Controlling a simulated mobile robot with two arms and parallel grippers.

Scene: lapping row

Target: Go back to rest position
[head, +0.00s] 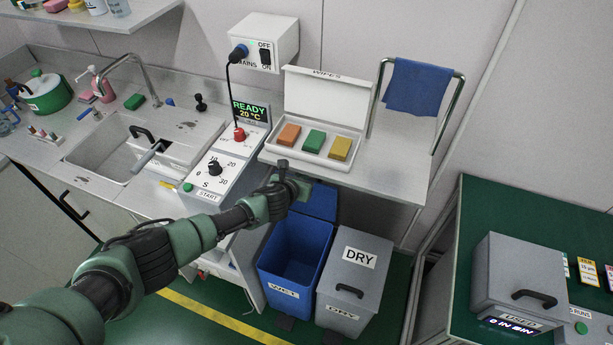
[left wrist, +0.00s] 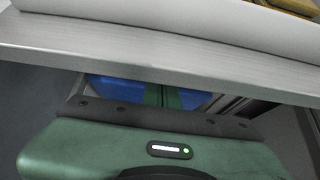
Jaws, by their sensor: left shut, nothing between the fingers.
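My left arm comes in from the lower left in the head view. My left gripper (head: 288,184) is at the front edge of the wipes shelf, above the blue wet bin (head: 293,253). It is shut and empty. In the left wrist view the green gripper body fills the lower part, and a pale shelf edge (left wrist: 160,55) crosses just beyond it. My right gripper is not in view.
The wipes box (head: 325,100) holds orange, green and yellow blocks. The grey dry bin (head: 352,285) stands beside the wet bin. The dial panel (head: 217,172) and sink (head: 112,150) are left. A grey box (head: 515,275) sits on the green-topped table at right.

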